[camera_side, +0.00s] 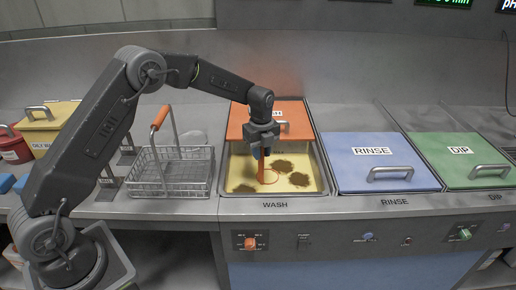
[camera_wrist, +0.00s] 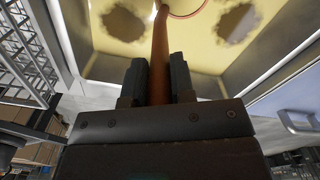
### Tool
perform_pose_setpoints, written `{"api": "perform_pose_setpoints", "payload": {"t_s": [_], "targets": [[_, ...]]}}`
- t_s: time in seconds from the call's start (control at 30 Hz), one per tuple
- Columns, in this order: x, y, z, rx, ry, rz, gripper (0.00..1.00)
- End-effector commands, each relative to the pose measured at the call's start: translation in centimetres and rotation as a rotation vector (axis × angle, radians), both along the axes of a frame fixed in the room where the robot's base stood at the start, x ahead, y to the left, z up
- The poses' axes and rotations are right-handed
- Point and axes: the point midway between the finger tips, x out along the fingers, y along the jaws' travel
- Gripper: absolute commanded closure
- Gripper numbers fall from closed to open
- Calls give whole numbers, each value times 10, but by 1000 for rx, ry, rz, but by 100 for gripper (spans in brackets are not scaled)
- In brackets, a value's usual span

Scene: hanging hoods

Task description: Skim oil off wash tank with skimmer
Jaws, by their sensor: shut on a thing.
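The wash tank (camera_side: 228,200) holds yellow liquid with several brown oil patches (camera_side: 299,179) on it. Its orange lid (camera_side: 290,112) is slid back and covers the rear part. My gripper (camera_side: 263,152) is over the tank, shut on the orange-brown handle of the skimmer (camera_side: 262,172). The skimmer hangs down, and its thin hoop shows at the liquid near the tank's front; I cannot tell how deep it sits. In the wrist view my fingers (camera_wrist: 160,82) are on both sides of the skimmer handle (camera_wrist: 160,50), with two oil patches (camera_wrist: 237,22) beyond.
A wire basket (camera_side: 172,172) with an upright orange-gripped handle stands left of the tank. The rinse tank (camera_side: 375,163) and dip tank (camera_side: 462,161) to the right have closed lids with raised handles. A yellow box (camera_side: 48,128) and red container (camera_side: 14,148) are at far left.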

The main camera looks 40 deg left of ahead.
Motion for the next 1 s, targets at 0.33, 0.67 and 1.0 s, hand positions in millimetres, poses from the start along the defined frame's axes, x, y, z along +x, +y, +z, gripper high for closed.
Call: {"api": "perform_pose_setpoints", "payload": {"t_s": [0.33, 0.67, 1.0], "targets": [[-16, 16, 1, 0, -1, 2, 100], [-31, 31, 1, 0, -2, 1, 100], [-51, 25, 1, 0, -2, 0, 100]]}}
